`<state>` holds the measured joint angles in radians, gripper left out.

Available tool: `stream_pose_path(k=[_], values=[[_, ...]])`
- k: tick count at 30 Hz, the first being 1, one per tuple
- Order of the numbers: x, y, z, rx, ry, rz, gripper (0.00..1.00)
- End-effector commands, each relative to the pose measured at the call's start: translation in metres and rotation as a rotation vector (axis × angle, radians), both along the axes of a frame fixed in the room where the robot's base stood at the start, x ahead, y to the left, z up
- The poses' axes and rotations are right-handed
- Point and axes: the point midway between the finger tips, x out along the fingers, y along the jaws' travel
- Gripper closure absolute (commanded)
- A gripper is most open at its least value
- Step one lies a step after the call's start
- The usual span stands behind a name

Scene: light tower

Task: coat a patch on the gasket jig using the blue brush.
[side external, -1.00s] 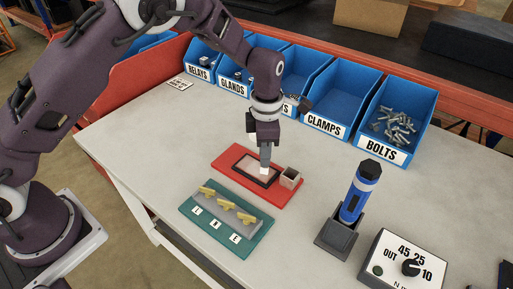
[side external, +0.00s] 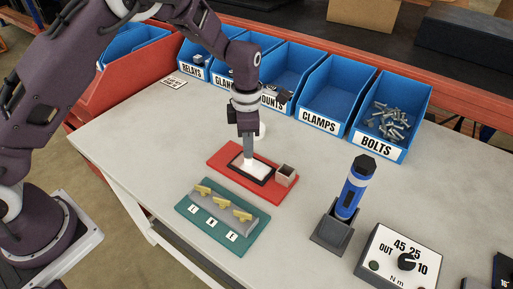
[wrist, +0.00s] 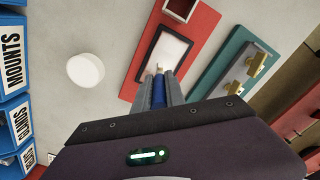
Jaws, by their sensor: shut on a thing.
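The gasket jig (side external: 222,157) is a red board with a black-framed patch, now mostly white (side external: 240,165), and a small open square cup (side external: 286,175) at its right end. My gripper (side external: 249,150) points down over the patch, shut on the blue brush. In the wrist view the brush's blue handle (wrist: 159,92) shows between the fingers, its pale tip at the frame's near edge. The fingers hide most of the brush in the side view. The tip is at or just above the patch; I cannot tell if it touches.
A teal board (side external: 200,220) with yellow levers lies in front of the jig. A blue tool (side external: 354,190) stands in a black holder, beside a dial box (side external: 400,262). A white round object (wrist: 85,70) stands behind the jig. Blue bins (side external: 335,95) line the back.

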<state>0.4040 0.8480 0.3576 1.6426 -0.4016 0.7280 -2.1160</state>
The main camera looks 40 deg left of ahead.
Motion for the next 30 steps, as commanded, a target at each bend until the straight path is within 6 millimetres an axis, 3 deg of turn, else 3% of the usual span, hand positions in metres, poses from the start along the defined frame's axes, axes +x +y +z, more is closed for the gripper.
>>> stream_pose_path(k=[14, 16, 18, 30], values=[[0.000, 0.044, 0.000, 0.001, 0.001, 0.002, 1.00], [0.000, 0.044, 0.004, 0.001, -0.001, -0.001, 1.00], [0.001, 0.044, 0.021, 0.000, -0.005, -0.001, 1.00], [0.000, 0.044, 0.056, 0.001, -0.002, 0.000, 1.00]])
